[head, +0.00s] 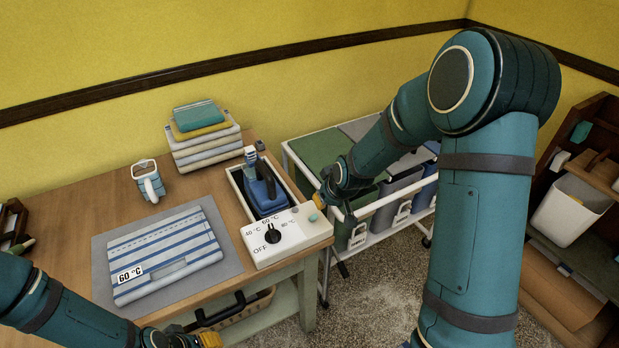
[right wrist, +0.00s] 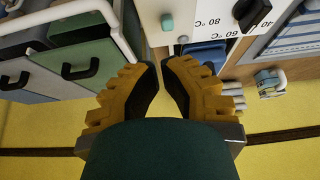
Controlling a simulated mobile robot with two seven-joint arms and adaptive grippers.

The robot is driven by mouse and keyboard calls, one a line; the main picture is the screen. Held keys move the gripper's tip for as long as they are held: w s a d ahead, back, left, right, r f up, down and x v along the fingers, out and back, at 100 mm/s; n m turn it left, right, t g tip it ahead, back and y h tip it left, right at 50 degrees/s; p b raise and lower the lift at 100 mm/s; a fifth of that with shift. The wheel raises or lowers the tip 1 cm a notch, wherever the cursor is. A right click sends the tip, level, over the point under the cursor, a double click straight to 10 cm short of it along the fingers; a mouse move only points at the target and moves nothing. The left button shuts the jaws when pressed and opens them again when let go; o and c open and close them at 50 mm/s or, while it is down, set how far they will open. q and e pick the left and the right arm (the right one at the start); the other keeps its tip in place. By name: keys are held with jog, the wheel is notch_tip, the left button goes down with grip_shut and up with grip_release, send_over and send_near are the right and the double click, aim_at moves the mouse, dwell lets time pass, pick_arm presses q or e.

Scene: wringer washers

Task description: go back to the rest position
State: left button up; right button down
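My right gripper (head: 322,199) is near the right end of the white control panel (head: 300,247), close to its teal button (head: 313,217). Whether it touches cannot be told. In the right wrist view, my right gripper's yellow fingers (right wrist: 160,68) nearly meet at the tips, with nothing between them. The panel's black knob (head: 273,233) seems to point up toward 60 °C. My left gripper (head: 205,340) is low at the bottom edge, partly cut off; its opening is not visible.
On the wooden table, a striped folded cloth with a 60 °C label (head: 170,262) lies on a grey mat (head: 105,290). A trolley of bins (head: 375,200) and a shelf (head: 575,250) are right.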

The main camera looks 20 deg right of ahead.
jog(key=s+a+f+m+g+y+b, duration=0.2)
jog(key=s+a+f+g+y, duration=0.1)
jog(key=s+a+f, duration=1.5)
jog(key=shift+s+a+f+m+g, duration=0.25)
jog(key=shift+s+a+m+g, duration=0.05)
jog(key=shift+m+g, duration=0.1)
